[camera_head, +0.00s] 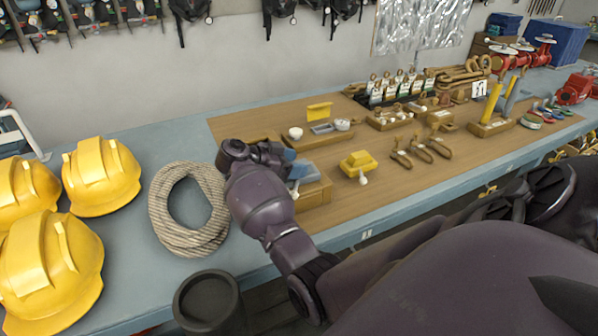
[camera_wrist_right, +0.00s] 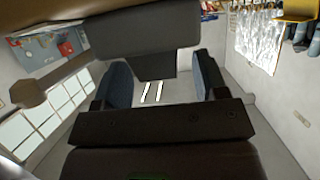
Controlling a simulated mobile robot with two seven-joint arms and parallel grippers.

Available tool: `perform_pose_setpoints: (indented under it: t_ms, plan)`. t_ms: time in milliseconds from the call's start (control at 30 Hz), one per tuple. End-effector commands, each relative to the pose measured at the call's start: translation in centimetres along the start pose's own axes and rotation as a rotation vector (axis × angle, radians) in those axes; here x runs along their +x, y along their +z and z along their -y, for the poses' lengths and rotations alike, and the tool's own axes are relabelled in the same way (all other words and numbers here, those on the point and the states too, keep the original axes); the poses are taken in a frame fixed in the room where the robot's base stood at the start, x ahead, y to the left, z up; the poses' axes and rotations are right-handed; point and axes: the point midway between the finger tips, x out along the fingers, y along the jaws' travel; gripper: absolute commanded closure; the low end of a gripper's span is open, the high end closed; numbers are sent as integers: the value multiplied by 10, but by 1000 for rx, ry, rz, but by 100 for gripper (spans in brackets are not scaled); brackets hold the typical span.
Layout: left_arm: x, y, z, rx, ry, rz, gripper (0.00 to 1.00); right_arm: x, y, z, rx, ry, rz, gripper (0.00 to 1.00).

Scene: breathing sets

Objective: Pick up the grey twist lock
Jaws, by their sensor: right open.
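My right gripper (camera_head: 293,163) is at the front left of the wooden board, its blue-padded fingers pointing right. A pale grey piece (camera_head: 308,176) with a white knob rests on a small wooden block (camera_head: 313,193) right by the fingers. It looks like the grey twist lock, but the gripper partly hides it and I cannot tell whether they touch. My left gripper is not in view.
A yellow piece with a white knob (camera_head: 357,164) lies to the right, then several clamps (camera_head: 420,150). A rope coil (camera_head: 188,208) and yellow helmets (camera_head: 101,177) are on the left. A tray with white round parts (camera_head: 320,128) is behind.

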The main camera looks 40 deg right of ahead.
Motion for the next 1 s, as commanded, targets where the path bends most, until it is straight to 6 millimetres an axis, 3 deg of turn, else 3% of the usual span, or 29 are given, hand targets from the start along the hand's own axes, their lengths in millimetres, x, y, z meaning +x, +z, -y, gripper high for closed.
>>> perform_pose_setpoints:
  t_ms: [367,800,1000]
  plan:
    - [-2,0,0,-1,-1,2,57,10,1,0,-1,0,0,34]
    - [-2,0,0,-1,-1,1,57,10,0,0,-1,0,0,100]
    - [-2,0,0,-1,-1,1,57,9,-1,0,2,-2,-1,100]
